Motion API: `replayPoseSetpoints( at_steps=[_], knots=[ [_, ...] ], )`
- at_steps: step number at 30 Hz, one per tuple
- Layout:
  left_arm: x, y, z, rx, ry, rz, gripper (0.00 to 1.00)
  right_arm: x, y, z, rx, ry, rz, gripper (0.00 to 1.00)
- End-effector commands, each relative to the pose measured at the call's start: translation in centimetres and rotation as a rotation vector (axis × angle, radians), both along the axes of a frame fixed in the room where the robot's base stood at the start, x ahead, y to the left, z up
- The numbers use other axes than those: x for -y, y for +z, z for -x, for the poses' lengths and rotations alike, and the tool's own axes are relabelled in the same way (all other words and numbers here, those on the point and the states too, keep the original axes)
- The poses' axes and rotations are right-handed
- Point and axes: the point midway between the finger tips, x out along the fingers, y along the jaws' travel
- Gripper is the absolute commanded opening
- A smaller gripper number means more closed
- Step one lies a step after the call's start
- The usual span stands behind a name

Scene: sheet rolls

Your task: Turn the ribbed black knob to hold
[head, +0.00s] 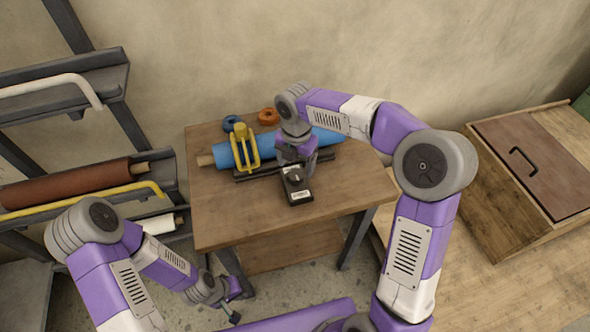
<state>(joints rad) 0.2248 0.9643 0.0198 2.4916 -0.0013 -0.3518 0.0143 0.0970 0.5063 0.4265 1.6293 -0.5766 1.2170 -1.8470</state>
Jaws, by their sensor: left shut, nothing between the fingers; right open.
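A small black box (298,196) with a pale label on its front sits on the wooden table, near its middle. The ribbed black knob (294,176) appears to be on top of this box; it is small and partly covered by my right gripper, so its setting cannot be read. My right gripper (294,165) points down from above, open, right at the knob; whether it touches cannot be told. My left gripper (233,306) is shut and empty, low in front of the table, away from the box.
A blue sheet roll (230,153) lies behind the box, with a yellow frame (245,150) over it. Orange (268,116) and blue (231,123) tape rings lie behind. A rack with a brown roll (65,184) stands left. The table's front right (350,190) is clear.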

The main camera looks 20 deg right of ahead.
Motion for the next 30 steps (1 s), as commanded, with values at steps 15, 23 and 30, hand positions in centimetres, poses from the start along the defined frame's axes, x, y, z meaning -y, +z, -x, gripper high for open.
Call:
replayPoseSetpoints(
  at_steps=[15,23,30],
  knots=[
    [0.0,-1.7,-0.1,0.001,0.000,0.000,0.00,0.0,-4.2,0.0,0.000,-0.001,0.000,0.75],
    [0.0,-1.7,-0.1,0.001,0.000,0.000,0.00,0.0,-4.1,0.0,0.000,-0.001,0.000,0.53],
    [0.0,-1.7,-0.1,0.001,0.000,0.000,0.00,0.0,-4.1,0.0,0.000,-0.001,0.000,0.20]
  ],
)
